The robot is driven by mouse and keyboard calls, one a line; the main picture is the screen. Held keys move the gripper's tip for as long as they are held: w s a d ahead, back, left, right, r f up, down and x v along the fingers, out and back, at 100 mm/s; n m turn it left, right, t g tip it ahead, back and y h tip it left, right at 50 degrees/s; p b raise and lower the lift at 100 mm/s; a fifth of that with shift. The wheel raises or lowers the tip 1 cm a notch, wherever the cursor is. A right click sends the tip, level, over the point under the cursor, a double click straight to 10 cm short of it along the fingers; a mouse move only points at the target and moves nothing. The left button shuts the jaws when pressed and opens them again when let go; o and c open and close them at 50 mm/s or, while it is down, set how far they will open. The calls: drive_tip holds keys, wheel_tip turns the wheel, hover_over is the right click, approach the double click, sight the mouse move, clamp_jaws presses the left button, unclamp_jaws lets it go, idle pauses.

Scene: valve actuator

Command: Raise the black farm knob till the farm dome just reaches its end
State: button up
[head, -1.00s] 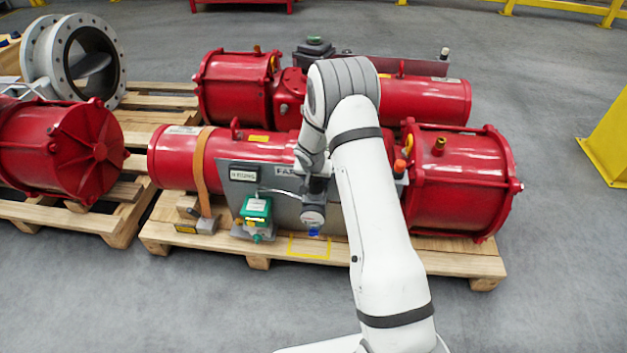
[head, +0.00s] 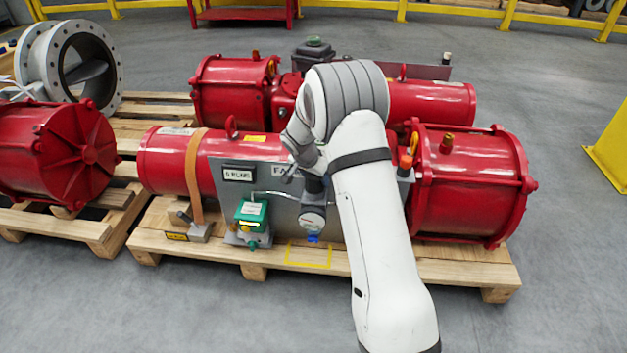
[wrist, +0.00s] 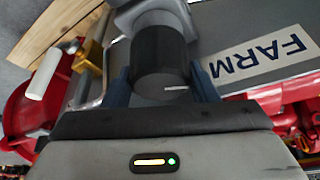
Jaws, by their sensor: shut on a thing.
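The black knob (wrist: 158,62) is a dark cylinder with a white mark on its side. In the wrist view the two fingers of my gripper (wrist: 161,88) stand one on each side of it and are shut on it. In the head view the knob (head: 313,184) sits above a round gauge (head: 312,220) with a blue part below. A white FARM label (wrist: 262,50) is on the grey panel beside it; my arm covers most of it in the head view. An orange dome-shaped cap (head: 405,159) shows at the panel's right end, partly behind my arm.
Red cylinders (head: 470,185) lie behind and beside the panel (head: 285,208) on a wooden pallet (head: 215,258). A green box (head: 252,212) stands left of the gauge. Grey floor (head: 190,315) is clear in front.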

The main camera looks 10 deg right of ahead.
sight(309, 180)
drive_tip(key=shift+w+a+r, duration=0.1)
drive_tip(key=o, duration=1)
drive_tip(key=p+v, duration=0.2)
drive_tip(key=v, duration=0.5)
drive_tip(key=shift+r, duration=0.45)
drive_tip(key=s+d+r+n+p, duration=0.1)
drive_tip(key=s+r+p, duration=0.3)
drive_tip(key=r, duration=0.3)
drive_tip(key=s+d+r+n+p, duration=0.1)
drive_tip(key=s+r+p, duration=0.25)
drive_tip(key=r, duration=0.35)
drive_tip(key=s+r+n+y+p, duration=0.1)
drive_tip(key=s+r+n+p, duration=0.1)
drive_tip(key=s+r+p, duration=0.4)
drive_tip(key=s+r+n+y+p, duration=0.1)
drive_tip(key=s+r+n+p, duration=0.1)
drive_tip(key=s+r+p, duration=0.5)
drive_tip(key=s+r+n+y+p, duration=0.1)
drive_tip(key=s+r+p, duration=0.5)
drive_tip(key=s+r, duration=0.9)
drive_tip(key=shift+s+n+g+p, duration=0.3)
drive_tip(key=shift+s+n+g, duration=0.1)
drive_tip(key=shift+s+n, duration=0.4)
